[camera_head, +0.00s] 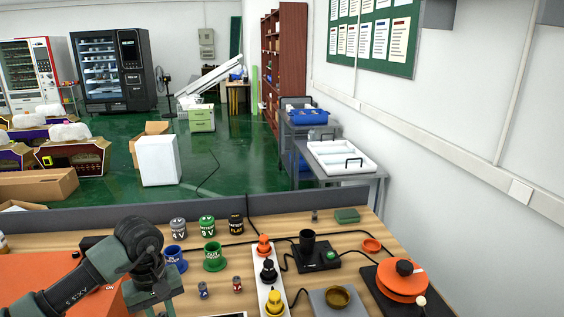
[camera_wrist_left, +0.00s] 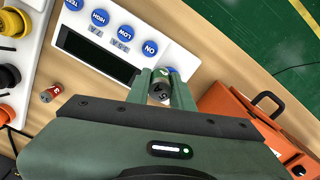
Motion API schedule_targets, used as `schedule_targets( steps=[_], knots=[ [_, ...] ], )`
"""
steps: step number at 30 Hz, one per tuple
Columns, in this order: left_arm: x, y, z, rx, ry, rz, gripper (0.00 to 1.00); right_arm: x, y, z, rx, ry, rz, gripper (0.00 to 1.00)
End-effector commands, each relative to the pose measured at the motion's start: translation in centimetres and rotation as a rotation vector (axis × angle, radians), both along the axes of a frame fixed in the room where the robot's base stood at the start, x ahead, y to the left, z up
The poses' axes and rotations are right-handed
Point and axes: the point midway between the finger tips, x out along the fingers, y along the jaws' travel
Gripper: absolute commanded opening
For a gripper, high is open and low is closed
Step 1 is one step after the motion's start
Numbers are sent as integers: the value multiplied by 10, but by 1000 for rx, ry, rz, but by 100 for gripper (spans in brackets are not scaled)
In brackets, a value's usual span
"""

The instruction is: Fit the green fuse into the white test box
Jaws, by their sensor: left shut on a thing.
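My left gripper (camera_wrist_left: 162,90) is shut on a small green fuse (camera_wrist_left: 160,88) with a dark, marked end, seen between the fingers in the left wrist view. The white test box (camera_wrist_left: 185,62) lies just beyond the fingertips, with a dark screen and a row of blue buttons. I cannot tell whether the fuse touches the box. A blue round part shows partly hidden behind the fuse. In the head view my left arm comes in at lower left and its fingertips are out of view. My right gripper is not in view.
A red fuse (camera_head: 237,284) and a blue fuse (camera_head: 203,290) stand on the wooden table. A white strip (camera_head: 261,298) with orange, black and yellow plugs is to their right. Blue (camera_head: 174,258) and green (camera_head: 214,257) holders stand behind. An orange case (camera_wrist_left: 240,115) is beside the gripper.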

Motion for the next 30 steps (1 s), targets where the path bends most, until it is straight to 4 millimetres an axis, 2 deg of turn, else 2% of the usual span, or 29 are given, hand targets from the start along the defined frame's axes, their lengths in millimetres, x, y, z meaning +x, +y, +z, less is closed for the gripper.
schedule_targets(
  steps=[1, 3, 6, 12, 15, 21, 30],
  knots=[
    [-8, -18, 13, 2, -9, -82, 0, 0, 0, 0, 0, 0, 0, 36],
    [-27, -42, 26, 4, -8, -200, 0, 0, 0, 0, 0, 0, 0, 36],
    [-59, -68, 38, 5, -5, -354, 0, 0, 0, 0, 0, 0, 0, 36],
    [-115, -93, 49, 3, -2, -568, 0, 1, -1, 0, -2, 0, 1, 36],
    [-131, -98, 51, 1, -2, -622, 0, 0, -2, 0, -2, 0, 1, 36],
    [-139, -99, 51, -1, 0, -649, 0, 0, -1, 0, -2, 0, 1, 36],
    [-130, -98, 53, 2, -6, -607, 0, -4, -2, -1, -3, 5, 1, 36]
  ],
)
